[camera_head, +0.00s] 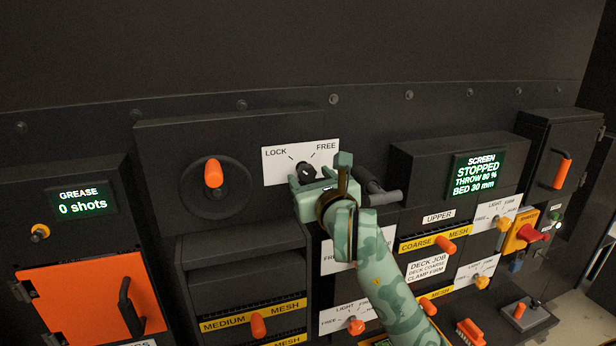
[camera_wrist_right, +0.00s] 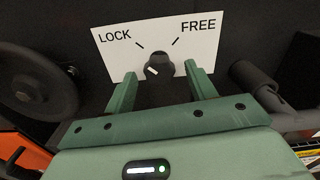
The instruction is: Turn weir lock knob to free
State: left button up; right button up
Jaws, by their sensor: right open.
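The dark weir lock knob (camera_head: 306,170) is on a white plate (camera_head: 280,163) marked LOCK at left and FREE at right. In the right wrist view the knob (camera_wrist_right: 159,64) shows between the two label marks, with a small white mark on its lower left face; I cannot tell for certain which label it points to. My right gripper (camera_head: 319,174) is at the knob, partly covering it in the head view. In the wrist view its green fingers (camera_wrist_right: 160,84) are apart, one on each side of and below the knob, with gaps to it. My left gripper is not in view.
An orange-handled round dial (camera_head: 213,173) is left of the plate. A dark bar handle (camera_head: 380,190) sticks out close to the gripper's right. The screen display (camera_head: 480,173) reads STOPPED. Several orange handles and label plates fill the panel below.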

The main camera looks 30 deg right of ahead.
jog(key=shift+x, duration=1)
jog(key=shift+c, duration=0.4)
jog(key=c, duration=0.9)
